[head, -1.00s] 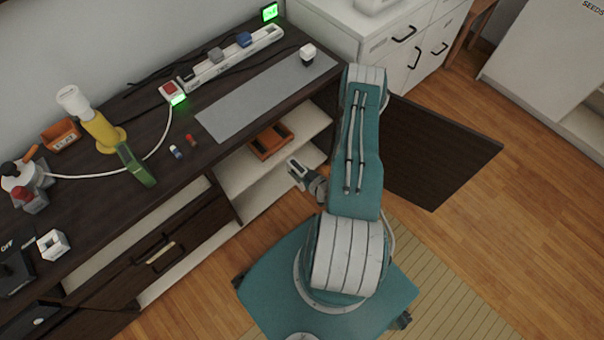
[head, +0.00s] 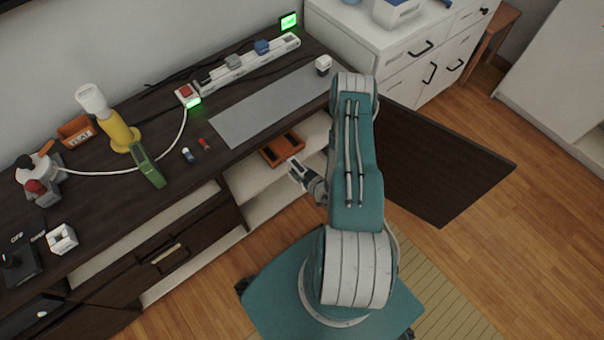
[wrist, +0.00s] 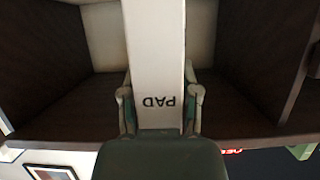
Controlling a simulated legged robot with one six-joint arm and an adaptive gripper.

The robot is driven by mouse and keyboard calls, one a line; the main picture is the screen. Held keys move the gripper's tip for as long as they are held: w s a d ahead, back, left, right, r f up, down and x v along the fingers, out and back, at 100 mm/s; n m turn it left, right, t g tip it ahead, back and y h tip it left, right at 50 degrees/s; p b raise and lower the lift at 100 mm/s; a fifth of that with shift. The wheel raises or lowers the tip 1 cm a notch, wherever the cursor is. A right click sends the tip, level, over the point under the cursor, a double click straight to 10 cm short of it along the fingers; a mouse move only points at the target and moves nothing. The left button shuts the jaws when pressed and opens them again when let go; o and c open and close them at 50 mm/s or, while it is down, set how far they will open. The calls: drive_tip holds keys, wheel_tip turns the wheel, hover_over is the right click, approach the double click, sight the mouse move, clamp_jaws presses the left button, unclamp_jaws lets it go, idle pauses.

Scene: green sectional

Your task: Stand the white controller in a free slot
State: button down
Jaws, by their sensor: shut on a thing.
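The white controller (wrist: 155,60), marked "PAD" upside down, fills the middle of the wrist view. My gripper (wrist: 160,105) is shut on it, with a finger on each side. In the head view my gripper (head: 298,172) is at the opening of the cabinet, with a small pale end of the controller showing. An orange slotted holder (head: 270,157) sits on the shelf just behind and left of the gripper. Dark gaps show in the holder, but I cannot tell which slots are free.
The pale shelf (head: 250,186) lies under a dark countertop (head: 225,165). An open dark door (head: 440,165) stands to the right of my arm. Wooden floor is clear at right.

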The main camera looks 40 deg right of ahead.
sight(289, 161)
drive_tip(key=shift+w+a+f, duration=0.1)
drive_tip(key=shift+w, duration=1.35)
drive_tip(key=shift+w+f, duration=0.1)
drive_tip(key=shift+w, duration=1.3)
drive_tip(key=shift+w+r+x, duration=0.1)
drive_tip(key=shift+r+x, duration=0.1)
drive_tip(key=shift+x, duration=2.05)
drive_tip(key=shift+w+r+x, duration=0.1)
drive_tip(key=shift+r+x, duration=0.1)
drive_tip(key=shift+x, duration=2.05)
drive_tip(key=shift+w+r+x, duration=0.1)
drive_tip(key=shift+r+x, duration=0.1)
drive_tip(key=shift+x, duration=2)
drive_tip(key=shift+c, duration=1.3)
unclamp_jaws()
